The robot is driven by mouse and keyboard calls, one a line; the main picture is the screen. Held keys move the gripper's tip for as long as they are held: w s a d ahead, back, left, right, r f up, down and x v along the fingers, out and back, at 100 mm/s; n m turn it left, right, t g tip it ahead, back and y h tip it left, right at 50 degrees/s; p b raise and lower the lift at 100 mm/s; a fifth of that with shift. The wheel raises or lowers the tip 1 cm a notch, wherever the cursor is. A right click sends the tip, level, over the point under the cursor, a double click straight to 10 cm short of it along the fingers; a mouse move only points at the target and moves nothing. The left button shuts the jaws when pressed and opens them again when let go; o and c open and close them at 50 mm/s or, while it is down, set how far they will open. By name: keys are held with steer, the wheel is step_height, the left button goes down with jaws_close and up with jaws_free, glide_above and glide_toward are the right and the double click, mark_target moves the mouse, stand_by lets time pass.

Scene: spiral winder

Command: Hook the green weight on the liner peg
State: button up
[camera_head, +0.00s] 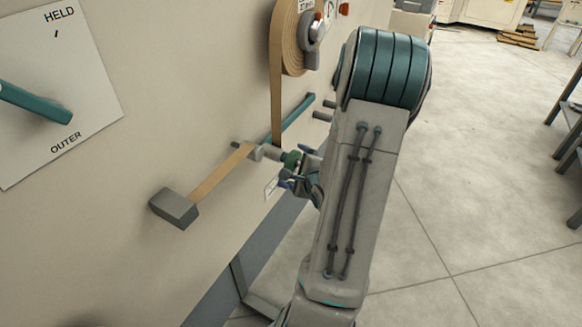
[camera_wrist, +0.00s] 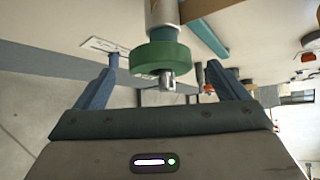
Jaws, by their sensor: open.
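The green weight (camera_head: 291,159) sits at the end of a light grey fitting (camera_head: 266,153) that stands out from the machine's panel. In the wrist view the green weight (camera_wrist: 160,58) is a thick disc with a small metal stub (camera_wrist: 168,80) showing at its near side, below a grey cylinder (camera_wrist: 163,12). My gripper (camera_head: 300,180) is close to the weight; in the wrist view my gripper (camera_wrist: 162,66) is open, with a finger on each side of the disc and clear gaps. I cannot tell which part is the liner peg.
A brown strip hangs from a roll (camera_head: 290,40) to the fitting and runs to a grey block (camera_head: 174,207). A teal bar (camera_head: 298,119) and two dark pegs (camera_head: 322,115) lie behind. A white label (camera_head: 271,187) is below. Open floor (camera_head: 470,170) lies right.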

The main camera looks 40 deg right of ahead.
mark_target(291, 161)
steer(key=shift+x, duration=3.05)
